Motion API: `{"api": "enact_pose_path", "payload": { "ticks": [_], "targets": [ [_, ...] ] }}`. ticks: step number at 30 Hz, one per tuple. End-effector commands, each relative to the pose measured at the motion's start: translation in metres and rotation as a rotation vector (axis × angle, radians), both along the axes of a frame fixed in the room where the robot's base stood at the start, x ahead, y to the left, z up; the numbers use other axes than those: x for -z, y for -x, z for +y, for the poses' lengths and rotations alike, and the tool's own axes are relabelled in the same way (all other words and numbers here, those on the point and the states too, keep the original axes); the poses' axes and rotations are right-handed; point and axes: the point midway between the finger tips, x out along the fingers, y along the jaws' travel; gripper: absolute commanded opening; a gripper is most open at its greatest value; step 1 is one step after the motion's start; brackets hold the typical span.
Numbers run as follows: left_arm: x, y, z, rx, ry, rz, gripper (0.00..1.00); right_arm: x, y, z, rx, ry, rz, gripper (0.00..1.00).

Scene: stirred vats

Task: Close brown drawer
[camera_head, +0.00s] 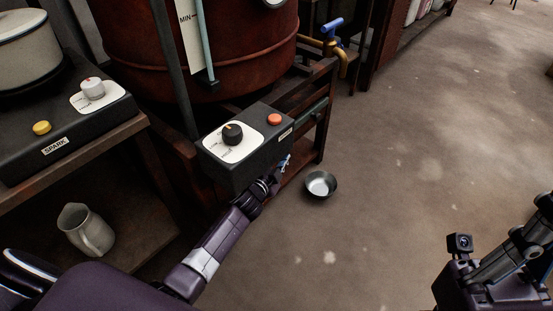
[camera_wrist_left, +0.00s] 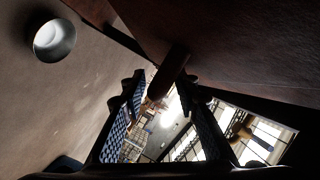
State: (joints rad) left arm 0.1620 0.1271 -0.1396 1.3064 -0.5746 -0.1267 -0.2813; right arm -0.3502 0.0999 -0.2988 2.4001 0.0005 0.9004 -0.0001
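My left gripper (camera_head: 284,164) reaches in beside the dark control box, low at the front of the wooden stand. In the left wrist view its two textured fingers (camera_wrist_left: 166,120) are spread apart, with a gap between them. A short brown rounded piece (camera_wrist_left: 168,75), perhaps a handle, sticks out just beyond that gap; I cannot tell whether a finger touches it. It joins a broad brown wooden surface (camera_wrist_left: 245,45), possibly the brown drawer. In the head view no drawer is clearly made out; the control box and my arm cover that area. My right gripper's fingers are not seen.
A control box (camera_head: 283,145) with a black knob and red button sits before a large rusty vat (camera_head: 235,60). A metal bowl (camera_head: 320,184) lies on the floor near the stand. A pitcher (camera_head: 88,230) stands at lower left. The floor at right is clear.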

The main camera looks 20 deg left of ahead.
Motion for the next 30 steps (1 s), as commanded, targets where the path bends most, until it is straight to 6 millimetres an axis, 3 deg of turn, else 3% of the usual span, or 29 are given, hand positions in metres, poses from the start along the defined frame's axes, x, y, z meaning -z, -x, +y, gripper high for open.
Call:
{"api": "enact_pose_path", "payload": {
  "ticks": [5,21,30],
  "targets": [
    [-0.002,0.017,0.000,0.001,-0.002,0.001,0.29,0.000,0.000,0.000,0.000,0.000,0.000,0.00],
    [-0.021,0.103,0.002,0.000,-0.001,0.003,0.29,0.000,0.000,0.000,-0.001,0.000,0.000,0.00],
    [-0.024,0.116,0.003,-0.001,-0.001,0.001,0.29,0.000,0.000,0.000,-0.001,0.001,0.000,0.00]
  ]
}}
